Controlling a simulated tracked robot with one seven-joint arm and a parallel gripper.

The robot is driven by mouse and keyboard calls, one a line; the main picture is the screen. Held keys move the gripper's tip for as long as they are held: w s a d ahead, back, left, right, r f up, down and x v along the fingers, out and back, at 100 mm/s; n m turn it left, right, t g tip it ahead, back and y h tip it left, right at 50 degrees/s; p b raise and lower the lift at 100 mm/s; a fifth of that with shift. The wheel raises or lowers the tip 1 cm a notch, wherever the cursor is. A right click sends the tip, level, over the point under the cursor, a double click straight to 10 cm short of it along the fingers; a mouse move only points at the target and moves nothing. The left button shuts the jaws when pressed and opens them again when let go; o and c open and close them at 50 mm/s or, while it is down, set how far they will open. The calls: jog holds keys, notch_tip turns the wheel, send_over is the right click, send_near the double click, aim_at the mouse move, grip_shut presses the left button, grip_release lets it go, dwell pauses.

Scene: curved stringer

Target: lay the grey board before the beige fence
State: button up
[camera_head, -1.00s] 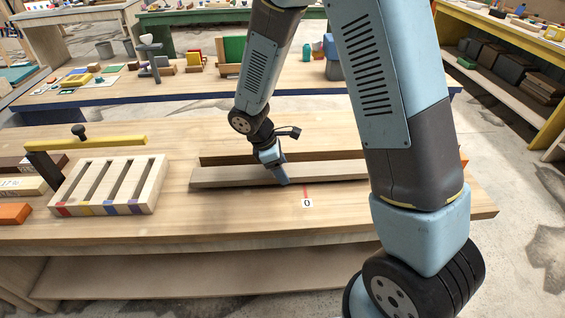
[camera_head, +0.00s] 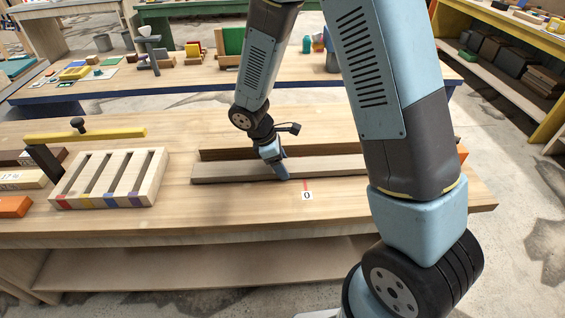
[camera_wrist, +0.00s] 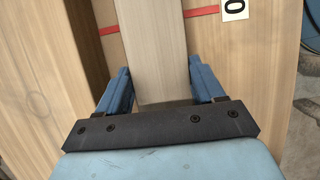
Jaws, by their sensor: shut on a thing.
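The grey board (camera_head: 230,171) is long and lies lengthwise across the bench, left to right in the head view. My gripper (camera_head: 283,175) is shut on it near its middle. In the wrist view the board (camera_wrist: 158,50) runs between my two blue fingers (camera_wrist: 160,82). The beige fence (camera_head: 225,153) is a long bar just behind the board, roughly parallel to it; its front face is shaded brown. In the wrist view the fence (camera_wrist: 45,60) is on the left, with a narrow shaded strip between it and the board. My arm hides the right ends.
A red line with a 0 label (camera_head: 307,196) marks the bench (camera_head: 240,215) in front of the board. A slotted wooden rack (camera_head: 110,178), a yellow bar (camera_head: 85,135) and several blocks are at the left. Bench space in front of the board is clear.

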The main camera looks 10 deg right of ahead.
jog(key=shift+f, duration=0.2)
jog(key=o, duration=1.6)
jog(key=shift+r, duration=0.1)
jog(key=v, duration=1.3)
jog(key=shift+a+r, duration=0.15)
jog(key=shift+a, duration=0.05)
